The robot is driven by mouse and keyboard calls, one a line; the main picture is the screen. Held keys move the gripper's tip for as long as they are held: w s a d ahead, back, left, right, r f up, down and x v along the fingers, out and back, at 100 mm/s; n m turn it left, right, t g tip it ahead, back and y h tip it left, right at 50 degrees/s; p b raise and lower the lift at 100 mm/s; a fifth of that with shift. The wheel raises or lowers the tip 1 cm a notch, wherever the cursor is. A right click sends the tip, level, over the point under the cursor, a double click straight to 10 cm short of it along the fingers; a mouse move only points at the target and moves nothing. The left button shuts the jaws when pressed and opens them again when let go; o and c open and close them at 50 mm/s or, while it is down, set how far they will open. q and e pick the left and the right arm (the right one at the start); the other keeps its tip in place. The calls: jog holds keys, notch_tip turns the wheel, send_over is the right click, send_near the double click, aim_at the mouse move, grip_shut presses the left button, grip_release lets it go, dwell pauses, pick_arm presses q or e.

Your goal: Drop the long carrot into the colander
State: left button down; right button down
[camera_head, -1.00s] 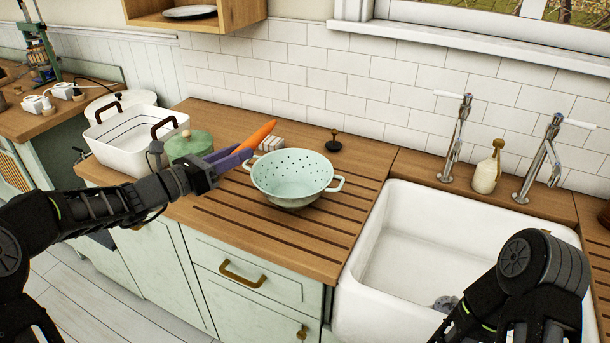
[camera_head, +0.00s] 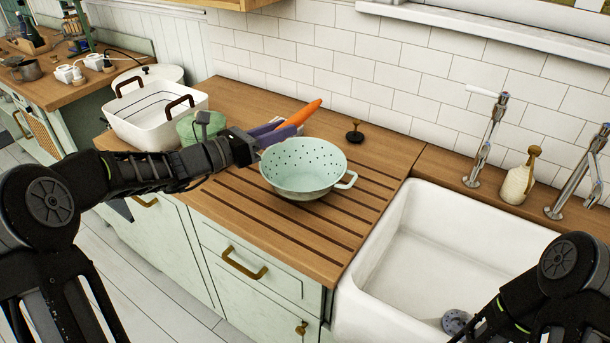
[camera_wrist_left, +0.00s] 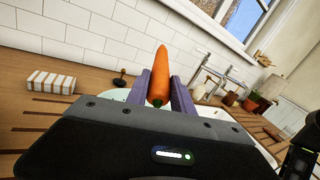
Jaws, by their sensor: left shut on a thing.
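The long carrot (camera_head: 302,114) is orange and held in my left gripper (camera_head: 282,128), whose purple fingers are shut on it. It points up and to the right, above the back left rim of the colander. The left wrist view shows the carrot (camera_wrist_left: 160,74) upright between the two fingers (camera_wrist_left: 159,92). The pale mint colander (camera_head: 304,168) stands on the grooved wooden counter, open side up, and looks empty. In the left wrist view it is mostly hidden behind my gripper. My right arm shows at the lower right of the head view; its fingertips are out of view.
A white pan with brown handles (camera_head: 158,118) and a green lidded pot (camera_head: 200,128) stand left of the colander. A black stopper (camera_head: 355,133) sits behind it. A white sink (camera_head: 420,250) with taps lies to the right. A striped block (camera_wrist_left: 51,82) shows in the left wrist view.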

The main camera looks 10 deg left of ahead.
pick_arm(q)
notch_tip(320, 180, down, 5)
jog(key=b, duration=0.3)
jog(key=shift+f+b, duration=0.2)
jog(key=shift+b, duration=0.1)
jog(key=c, duration=1)
grip_release()
jog(key=shift+a, duration=0.1)
jog(key=b+v, duration=0.1)
jog(key=v, duration=0.6)
jog(key=shift+s+a, duration=0.2)
jog(key=shift+s, duration=0.15)
jog(key=shift+a, duration=0.1)
